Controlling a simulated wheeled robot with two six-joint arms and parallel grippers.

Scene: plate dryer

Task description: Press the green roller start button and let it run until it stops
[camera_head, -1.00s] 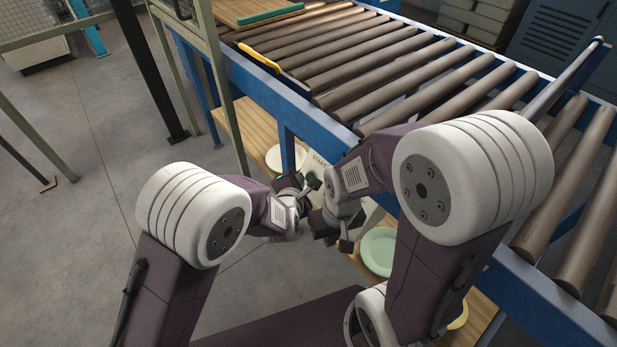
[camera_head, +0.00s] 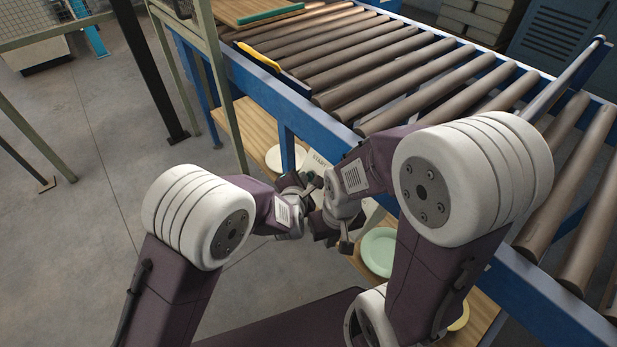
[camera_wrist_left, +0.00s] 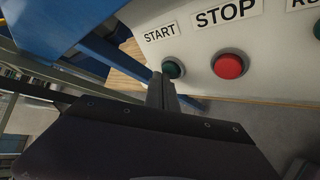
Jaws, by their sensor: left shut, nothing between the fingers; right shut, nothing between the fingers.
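The green start button (camera_wrist_left: 173,69) sits on a white control panel (camera_wrist_left: 198,62) under the label START in the left wrist view. The red stop button (camera_wrist_left: 229,66) is to its right. My left gripper (camera_wrist_left: 160,84) is shut and empty, with its fingertips just left of and below the green button; I cannot tell whether they touch it. In the head view, my left gripper (camera_head: 308,182) is in front of the panel (camera_head: 318,160), and the arms hide the buttons. My right gripper (camera_head: 335,236) is shut and empty, just below the left one.
The roller conveyor (camera_head: 350,60) with its blue frame (camera_head: 262,85) runs above the panel. A wooden shelf (camera_head: 246,125) below holds a pale green plate (camera_head: 379,250). Open floor lies to the left.

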